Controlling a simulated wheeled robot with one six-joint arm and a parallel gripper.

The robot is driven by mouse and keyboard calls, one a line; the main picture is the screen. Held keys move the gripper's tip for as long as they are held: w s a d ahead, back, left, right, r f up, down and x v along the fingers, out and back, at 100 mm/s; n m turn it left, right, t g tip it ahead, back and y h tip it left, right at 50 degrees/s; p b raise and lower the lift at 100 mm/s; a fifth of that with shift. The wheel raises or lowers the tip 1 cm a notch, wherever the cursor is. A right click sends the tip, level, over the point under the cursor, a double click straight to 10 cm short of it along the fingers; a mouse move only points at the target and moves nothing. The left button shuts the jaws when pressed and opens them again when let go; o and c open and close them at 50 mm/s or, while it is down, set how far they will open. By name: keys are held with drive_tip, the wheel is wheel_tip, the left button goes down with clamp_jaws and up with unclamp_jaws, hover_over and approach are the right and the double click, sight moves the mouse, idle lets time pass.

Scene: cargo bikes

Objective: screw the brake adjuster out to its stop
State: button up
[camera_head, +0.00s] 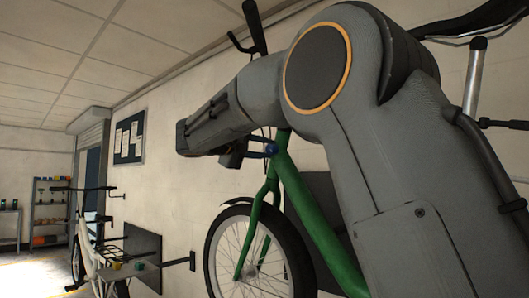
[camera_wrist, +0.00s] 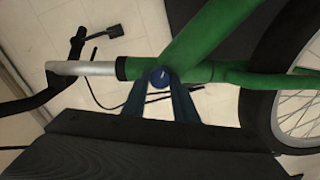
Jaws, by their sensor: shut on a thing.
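The brake adjuster (camera_wrist: 160,77) shows in the wrist view as a small round dark-blue knob with a pale mark on its face. It sits in front of the green bike frame (camera_wrist: 205,40), near where the silver tube meets the green. My gripper (camera_wrist: 160,86) has its two blue fingers on either side of the knob and is shut on it. In the head view my gripper (camera_head: 271,149) is small beside the green frame (camera_head: 310,215), and the adjuster cannot be made out there.
The front wheel (camera_head: 255,255) stands below the gripper, and a black handlebar (camera_head: 255,28) rises above. A thin black cable (camera_wrist: 95,90) hangs near the fingers. A pale bike (camera_head: 88,255) and a shelf (camera_head: 50,205) stand at the left. The wall is close behind the green bike.

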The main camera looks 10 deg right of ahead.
drive_tip(key=n+p, duration=0.1)
drive_tip(key=n, duration=0.5)
drive_tip(key=shift+n, duration=0.3)
drive_tip(key=n+p, duration=0.4)
drive_tip(key=n, duration=0.2)
drive_tip(key=n+p, duration=0.3)
drive_tip(key=n, duration=0.1)
drive_tip(key=n+p, duration=0.3)
drive_tip(key=shift+s+n+p, duration=0.1)
drive_tip(key=shift+n+p, duration=0.2)
drive_tip(key=shift+p, duration=0.05)
drive_tip(key=n+p, duration=0.1)
drive_tip(key=n, duration=0.1)
drive_tip(key=n+p, duration=0.2)
drive_tip(key=shift+f+n, duration=0.2)
drive_tip(key=shift+n, duration=0.1)
drive_tip(key=o, duration=1.1)
drive_tip(key=shift+c, duration=0.2)
